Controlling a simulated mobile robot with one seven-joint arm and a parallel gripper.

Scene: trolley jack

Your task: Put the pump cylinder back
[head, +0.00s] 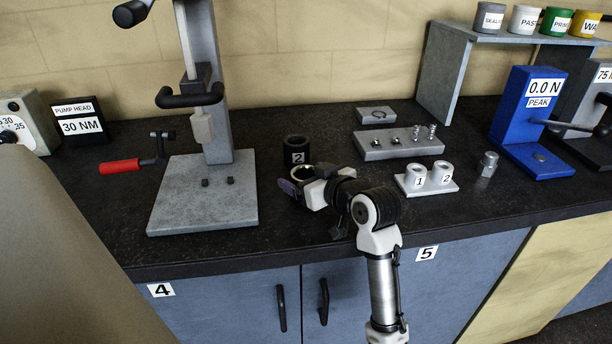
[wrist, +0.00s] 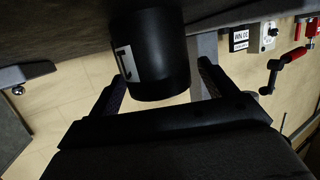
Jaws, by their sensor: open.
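No part is labelled as the pump cylinder, so I cannot tell for sure which it is. A black cylinder with a light rim and open top (head: 302,172) stands on the bench at my gripper (head: 300,184), partly hidden by it. In the wrist view a black cylinder with a white label (wrist: 152,60) shows between the two fingers of my gripper (wrist: 157,86). The jaws are open, with a gap at the right finger; contact on the left is unclear. Another black cylinder, labelled 2 (head: 296,150), stands just behind.
A grey press (head: 205,195) stands left, with a red-handled wrench (head: 120,167) beside it. White cups 1 and 2 share a plate (head: 428,187) on the right, near a steel cylinder (head: 488,164).

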